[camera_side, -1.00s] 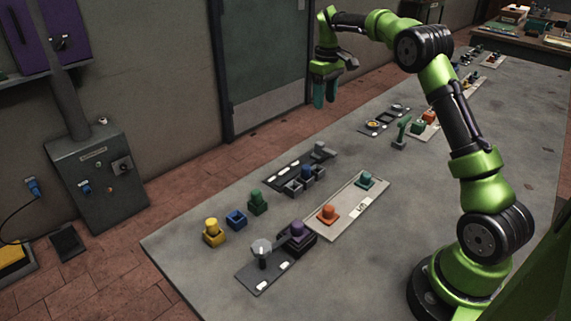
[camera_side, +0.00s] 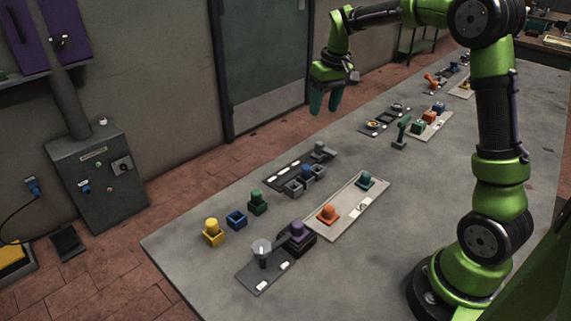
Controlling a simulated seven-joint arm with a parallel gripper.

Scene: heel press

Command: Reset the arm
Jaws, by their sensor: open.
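My gripper (camera_side: 325,101) hangs from my green and black arm at the upper middle of the side view, its teal fingers pointing down. It is open, nothing shows between the fingers, and it is in the air above the far side of the grey table. My arm reaches up from its base at the right and bends over toward the back.
A green upright part (camera_side: 402,133) stands nearer the gripper.

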